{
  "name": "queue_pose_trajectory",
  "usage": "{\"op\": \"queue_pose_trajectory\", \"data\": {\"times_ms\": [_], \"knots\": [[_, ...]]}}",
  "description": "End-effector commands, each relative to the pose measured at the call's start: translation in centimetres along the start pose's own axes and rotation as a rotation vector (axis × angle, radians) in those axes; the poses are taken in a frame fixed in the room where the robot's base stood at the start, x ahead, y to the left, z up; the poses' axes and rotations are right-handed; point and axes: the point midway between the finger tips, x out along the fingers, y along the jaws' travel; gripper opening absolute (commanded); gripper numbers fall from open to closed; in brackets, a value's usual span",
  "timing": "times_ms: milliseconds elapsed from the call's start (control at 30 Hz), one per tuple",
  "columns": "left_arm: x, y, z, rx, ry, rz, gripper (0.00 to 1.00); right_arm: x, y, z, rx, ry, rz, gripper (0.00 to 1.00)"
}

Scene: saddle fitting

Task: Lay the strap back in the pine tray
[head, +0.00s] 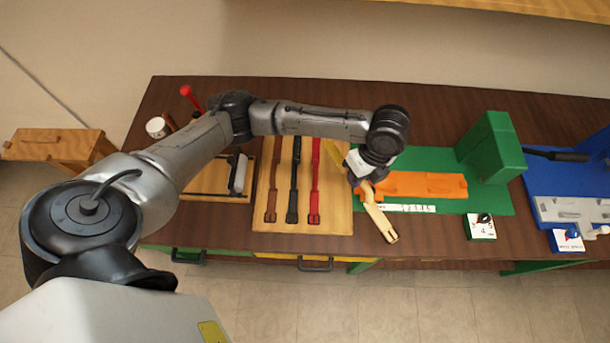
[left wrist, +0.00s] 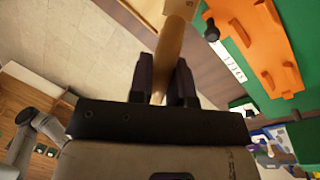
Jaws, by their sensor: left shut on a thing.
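My left gripper (head: 367,183) is shut on a tan strap (head: 380,218), which slants down toward the table's front edge, beside the tray's right side. In the left wrist view the strap (left wrist: 173,45) runs up from between the two dark fingers (left wrist: 162,85), its far end cut off by the frame. The pine tray (head: 338,215) lies left of the gripper. A brown strap (head: 273,180), a black strap (head: 293,180) and a red strap (head: 315,180) lie side by side in it. The tray's right part is partly hidden by my arm. My right gripper is not in view.
An orange fixture (head: 425,186) on a green base (head: 460,155) stands just right of the gripper, with a tall green block (head: 492,150). A blue station (head: 570,185) is at far right. Another wooden board with a pale roller (head: 238,173) lies left of the tray.

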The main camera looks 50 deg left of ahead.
Motion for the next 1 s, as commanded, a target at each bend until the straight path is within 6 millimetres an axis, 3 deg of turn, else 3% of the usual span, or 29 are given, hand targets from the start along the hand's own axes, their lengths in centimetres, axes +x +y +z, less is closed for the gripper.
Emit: {"op": "queue_pose_trajectory", "data": {"times_ms": [33,200,467,1000], "knots": [[1.4,0.1,-0.2,0.088,-0.016,0.002,0.00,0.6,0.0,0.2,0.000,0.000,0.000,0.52],[3.9,0.4,-0.3,0.336,-0.065,0.000,0.00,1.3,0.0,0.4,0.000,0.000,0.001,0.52],[5.8,0.5,0.0,0.512,-0.100,-0.001,0.00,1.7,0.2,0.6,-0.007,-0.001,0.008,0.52],[11.0,-3.4,9.1,0.528,-0.104,0.000,0.00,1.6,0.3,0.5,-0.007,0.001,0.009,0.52]]}}
